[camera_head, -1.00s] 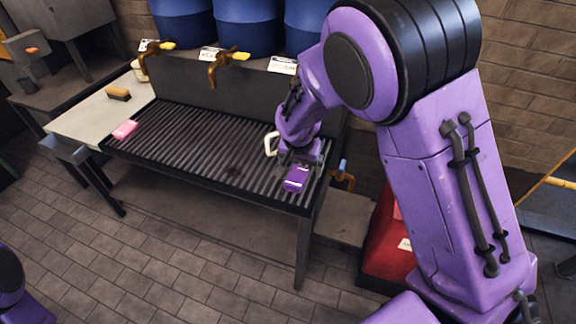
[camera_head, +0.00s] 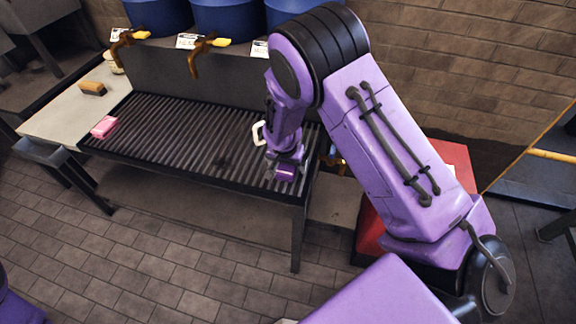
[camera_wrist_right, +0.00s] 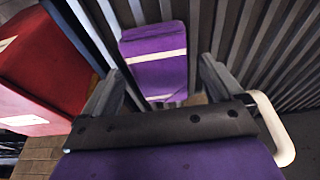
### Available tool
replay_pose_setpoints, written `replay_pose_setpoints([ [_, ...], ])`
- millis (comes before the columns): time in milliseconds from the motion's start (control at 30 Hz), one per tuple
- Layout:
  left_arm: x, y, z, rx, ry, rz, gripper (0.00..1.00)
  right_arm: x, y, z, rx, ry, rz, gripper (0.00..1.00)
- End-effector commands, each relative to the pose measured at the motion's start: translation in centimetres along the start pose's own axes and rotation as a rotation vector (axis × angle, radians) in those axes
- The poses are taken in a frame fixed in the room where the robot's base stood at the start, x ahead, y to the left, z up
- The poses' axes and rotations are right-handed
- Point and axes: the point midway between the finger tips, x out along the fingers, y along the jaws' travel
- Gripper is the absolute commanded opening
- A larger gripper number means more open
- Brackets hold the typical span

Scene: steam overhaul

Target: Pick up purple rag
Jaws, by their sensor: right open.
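The purple rag (camera_head: 285,173), folded with pale stripes, lies on the right end of the slatted grill table (camera_head: 215,135). It also shows in the right wrist view (camera_wrist_right: 155,58), just beyond and between my fingers. My right gripper (camera_head: 284,166) is above the rag and partly covers it in the head view. In the right wrist view its two fingers (camera_wrist_right: 160,88) are apart, with nothing held between them. A part of my left arm shows at the lower left corner of the head view, but the left gripper does not.
A white handle or mug-like loop (camera_head: 257,133) stands beside my right gripper. A pink rag (camera_head: 104,127) and a brown brush (camera_head: 92,88) lie at the left. Blue barrels (camera_head: 225,18) with taps (camera_head: 205,50) stand behind. A red box (camera_head: 455,160) is at right.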

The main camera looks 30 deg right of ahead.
Motion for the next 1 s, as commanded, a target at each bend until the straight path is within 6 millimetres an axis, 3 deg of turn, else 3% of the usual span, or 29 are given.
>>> replay_pose_setpoints([
  [100,0.0,0.0,0.0,0.0,0.0,0.0,0.0,0.0,0.0,0.0,0.0,0.0,0.0,0.94],
  [300,0.0,0.0,0.0,0.0,0.0,0.0,0.0,0.0,-0.1,0.0,-0.001,0.0,0.0,0.33],
  [367,0.0,0.0,0.0,0.0,0.0,0.0,0.0,-0.1,-0.1,0.0,-0.001,0.0,0.0,0.28],
  [633,0.1,0.0,0.1,0.0,0.0,0.0,0.0,-0.3,-0.1,-0.1,-0.001,0.001,-0.001,0.28],
  [767,0.6,0.1,0.3,0.0,0.0,0.0,0.0,-1.6,-0.2,-0.5,0.001,0.003,-0.003,0.28],
  [833,1.1,0.1,0.4,0.0,0.0,0.0,0.0,-3.1,-0.2,-0.9,0.001,0.005,-0.004,0.28],
  [1000,1.0,0.1,0.4,0.0,0.0,0.0,0.0,-8.6,1.4,1.3,0.0,0.006,-0.003,0.28],
])
